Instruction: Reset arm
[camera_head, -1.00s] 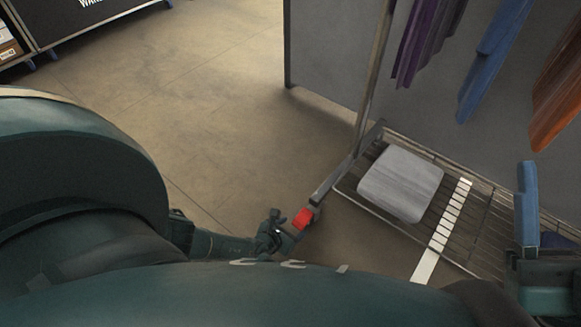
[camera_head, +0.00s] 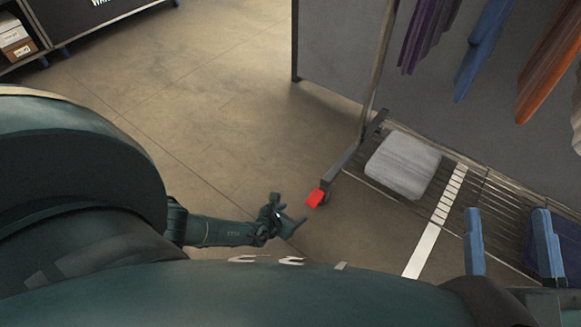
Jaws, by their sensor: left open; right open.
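My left gripper (camera_head: 291,219) is small and dark at the end of my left arm, above the bare floor. It is open with nothing in it, and a gap of floor separates it from the red caster part (camera_head: 316,198). That part sits at the front foot of the clothes rack (camera_head: 341,172). My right gripper (camera_head: 510,242) is at the lower right, with two blue fingers wide apart and nothing held between them. It shows in front of the rack's wire shelf; its distance from the shelf is hard to tell.
A folded grey cloth (camera_head: 403,166) and a white slatted strip (camera_head: 436,222) lie on the wire shelf (camera_head: 476,188). Purple (camera_head: 430,32), blue (camera_head: 485,45) and orange (camera_head: 548,65) garments hang above. A dark shelf unit with boxes (camera_head: 17,38) stands upper left. The floor (camera_head: 200,110) between is clear.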

